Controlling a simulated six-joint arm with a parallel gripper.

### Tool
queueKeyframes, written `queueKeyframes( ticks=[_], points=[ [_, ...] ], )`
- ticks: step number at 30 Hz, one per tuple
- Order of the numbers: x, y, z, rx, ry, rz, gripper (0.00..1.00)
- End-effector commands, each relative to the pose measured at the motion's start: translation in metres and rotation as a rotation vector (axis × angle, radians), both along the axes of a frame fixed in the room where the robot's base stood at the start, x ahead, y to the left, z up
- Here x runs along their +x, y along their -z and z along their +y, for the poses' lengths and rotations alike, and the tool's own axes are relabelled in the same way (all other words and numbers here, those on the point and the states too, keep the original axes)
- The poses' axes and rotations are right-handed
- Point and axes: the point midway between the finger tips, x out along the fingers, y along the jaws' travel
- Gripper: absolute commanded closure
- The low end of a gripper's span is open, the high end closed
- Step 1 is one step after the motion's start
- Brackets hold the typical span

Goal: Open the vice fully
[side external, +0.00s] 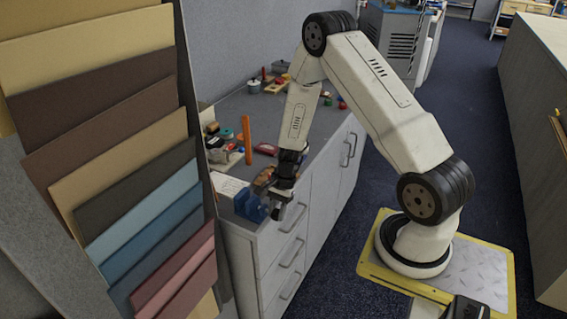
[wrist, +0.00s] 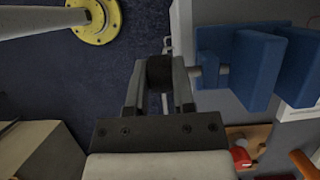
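The blue vice (wrist: 258,68) is at the right of the wrist view, with a metal screw (wrist: 195,73) running left from it to a black knob (wrist: 160,71). My gripper (wrist: 160,75) has one finger on each side of this knob and appears shut on it. A dark gap shows between two of the blue blocks; I cannot tell how far apart the jaws are. In the side external view the vice (side external: 251,207) sits at the near end of the bench top, and my gripper (side external: 280,205) is at its right side, partly hiding it.
The cabinet (side external: 275,255) under the bench has drawers with protruding handles. An orange upright piece (side external: 247,140), a red item (side external: 266,149) and other small items lie behind the vice. A rack of coloured boards (side external: 130,170) stands at left.

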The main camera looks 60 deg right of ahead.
Motion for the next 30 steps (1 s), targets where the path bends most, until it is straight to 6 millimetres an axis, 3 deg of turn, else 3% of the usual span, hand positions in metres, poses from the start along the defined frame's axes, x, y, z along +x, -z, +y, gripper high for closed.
queueKeyframes(
  ticks=[8,30],
  points=[
    [-0.0002,-0.0004,0.0004,-0.013,-0.001,0.002,1.00],
    [-0.0008,0.0002,0.0031,-0.272,0.000,0.002,1.00]
  ],
)
